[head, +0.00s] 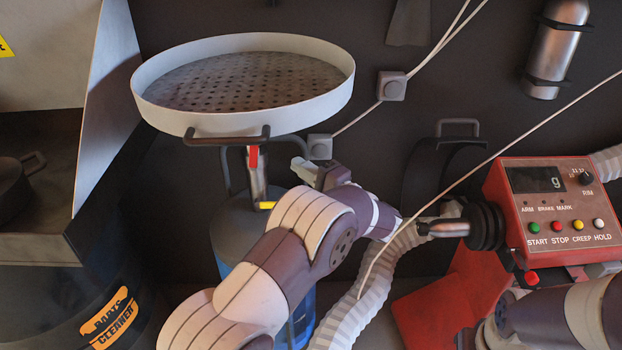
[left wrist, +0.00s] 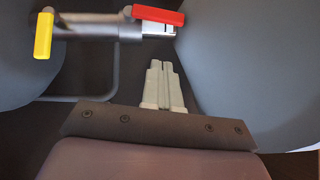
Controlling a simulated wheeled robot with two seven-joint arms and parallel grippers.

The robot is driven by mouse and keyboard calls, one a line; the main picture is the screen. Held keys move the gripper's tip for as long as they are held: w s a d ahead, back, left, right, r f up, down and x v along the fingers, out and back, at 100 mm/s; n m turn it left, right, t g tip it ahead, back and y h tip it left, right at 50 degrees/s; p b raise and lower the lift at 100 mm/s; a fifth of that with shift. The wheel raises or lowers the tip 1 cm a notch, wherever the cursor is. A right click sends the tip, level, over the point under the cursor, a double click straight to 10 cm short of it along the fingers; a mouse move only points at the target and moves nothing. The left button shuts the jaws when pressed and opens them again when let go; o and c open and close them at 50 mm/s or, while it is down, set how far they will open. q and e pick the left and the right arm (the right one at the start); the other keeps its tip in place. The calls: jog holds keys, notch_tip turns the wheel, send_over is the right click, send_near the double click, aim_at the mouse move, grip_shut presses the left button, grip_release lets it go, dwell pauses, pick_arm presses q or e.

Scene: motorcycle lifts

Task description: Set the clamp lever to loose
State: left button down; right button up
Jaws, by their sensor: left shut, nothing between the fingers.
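A round white pan with a perforated floor (head: 147,101) sits on a metal post (head: 257,180) above a grey and blue tank (head: 235,240). A red lever (head: 253,157) is at the upper part of the post, and a yellow lever (head: 267,205) is lower. Which one is the clamp lever carries no label that I can read. In the left wrist view the red lever (left wrist: 158,15) and yellow lever (left wrist: 43,35) both show. My left gripper (head: 303,168) is shut and empty, right of the post, its fingertips (left wrist: 164,66) apart from both levers.
A dark handle (head: 227,137) juts from the pan's front rim. A pale ribbed hose (head: 365,280) and a red control box (head: 545,195) stand to the right. A parts cleaner drum (head: 50,310) is at lower left. A thin cable crosses at right.

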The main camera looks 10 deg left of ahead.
aim_at(256, 150)
pick_arm(q)
jog(key=w+a+r, duration=0.1)
jog(key=a, duration=0.6)
jog(key=shift+a, duration=0.3)
jog(key=p, duration=0.3)
jog(key=a+r+n+h+p, duration=0.1)
jog(key=p, duration=0.2)
jog(key=shift+s+a+r+g, duration=0.2)
jog(key=shift+r+g, duration=0.1)
jog(key=shift+f+p, duration=0.15)
jog(key=shift+p, duration=0.15)
jog(key=shift+f+n, duration=0.25)
jog(key=shift+n, duration=0.05)
